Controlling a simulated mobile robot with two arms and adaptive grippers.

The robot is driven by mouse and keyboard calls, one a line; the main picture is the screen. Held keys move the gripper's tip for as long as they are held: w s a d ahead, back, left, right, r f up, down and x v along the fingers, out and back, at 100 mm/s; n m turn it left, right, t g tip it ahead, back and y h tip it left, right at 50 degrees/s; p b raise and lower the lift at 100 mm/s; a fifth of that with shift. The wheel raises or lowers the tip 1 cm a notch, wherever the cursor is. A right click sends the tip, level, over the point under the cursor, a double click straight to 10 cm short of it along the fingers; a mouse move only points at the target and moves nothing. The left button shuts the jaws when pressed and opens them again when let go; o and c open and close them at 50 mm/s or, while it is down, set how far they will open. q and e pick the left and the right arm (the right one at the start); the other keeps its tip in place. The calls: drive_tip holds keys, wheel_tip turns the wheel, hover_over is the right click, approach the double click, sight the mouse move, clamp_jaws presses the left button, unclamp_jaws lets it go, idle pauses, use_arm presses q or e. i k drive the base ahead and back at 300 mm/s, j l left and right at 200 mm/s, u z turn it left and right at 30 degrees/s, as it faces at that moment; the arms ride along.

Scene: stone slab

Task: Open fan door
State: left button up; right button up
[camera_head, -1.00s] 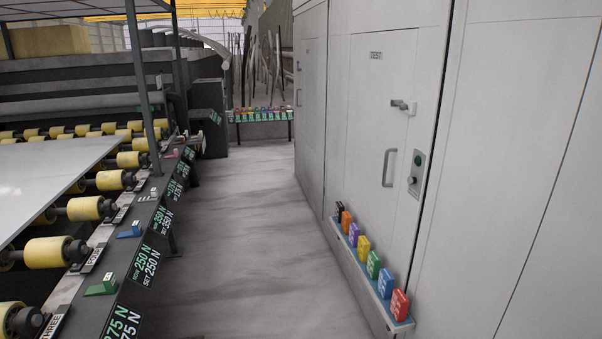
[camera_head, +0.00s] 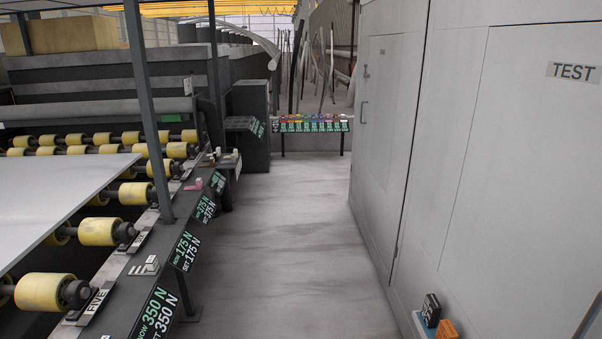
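A tall light-grey cabinet wall runs along the right side. Its near door panel (camera_head: 520,170) carries a TEST label (camera_head: 574,71) and looks shut; its handle is out of the frame. A farther door (camera_head: 375,140) in the same wall has a small pull handle (camera_head: 363,112) and also looks shut. I see no label that says fan. Neither of my grippers shows in the view.
A roller conveyor with yellow rollers (camera_head: 43,291) and a pale slab (camera_head: 50,200) lines the left. The grey floor aisle (camera_head: 285,240) is clear. A table of coloured items (camera_head: 313,122) stands at its far end. A ledge with a black block (camera_head: 431,309) and an orange block (camera_head: 446,330) juts out lower right.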

sight(385, 51)
drive_tip(key=i, duration=2.6)
